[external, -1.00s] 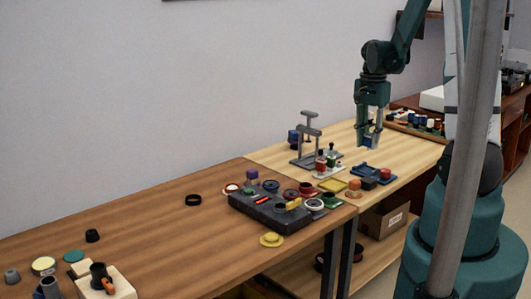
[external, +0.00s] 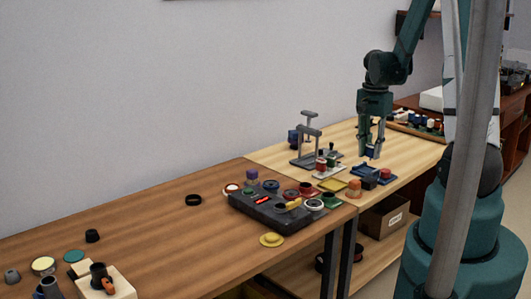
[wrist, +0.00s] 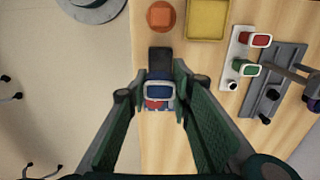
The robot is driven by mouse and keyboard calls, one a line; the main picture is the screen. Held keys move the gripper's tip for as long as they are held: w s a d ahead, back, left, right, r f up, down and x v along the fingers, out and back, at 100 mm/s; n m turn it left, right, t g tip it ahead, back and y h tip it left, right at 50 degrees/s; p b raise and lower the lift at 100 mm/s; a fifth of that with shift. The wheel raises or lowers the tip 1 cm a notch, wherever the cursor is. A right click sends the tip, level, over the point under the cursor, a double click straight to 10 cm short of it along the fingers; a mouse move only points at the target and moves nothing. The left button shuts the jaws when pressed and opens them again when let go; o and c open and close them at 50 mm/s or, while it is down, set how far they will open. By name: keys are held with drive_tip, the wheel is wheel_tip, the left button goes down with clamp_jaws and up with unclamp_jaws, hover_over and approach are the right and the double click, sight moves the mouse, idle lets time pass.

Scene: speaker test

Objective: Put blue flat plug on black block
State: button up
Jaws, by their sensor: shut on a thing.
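My gripper (external: 371,152) is shut on the blue flat plug (wrist: 159,91) and points down over the right part of the lighter table. In the wrist view my fingers (wrist: 160,86) have the plug between their tips. The black block (wrist: 160,59) shows just beyond the plug; in the external view it (external: 369,183) is below the gripper. The plug appears to be above the blue tray (external: 358,171), and a red block (external: 386,173) sits close by. In the wrist view a red part shows just below the plug, partly hidden. I cannot tell whether the plug touches anything.
A grey stand (wrist: 276,85) and a white rack (wrist: 238,68) with red and green plugs are to the right. The table edge is close on the left.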

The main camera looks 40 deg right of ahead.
sight(370, 156)
drive_tip(key=shift+f, duration=1.4)
drive_tip(key=shift+f, duration=0.15)
drive_tip(key=shift+f+b, duration=0.45)
drive_tip(key=shift+f, duration=1.5)
drive_tip(key=shift+f, duration=0.2)
drive_tip(key=o, duration=0.8)
drive_tip(key=shift+c, duration=0.2)
drive_tip(key=shift+r, duration=0.25)
drive_tip(key=shift+r+p, duration=0.85)
drive_tip(key=shift+r, duration=5.15)
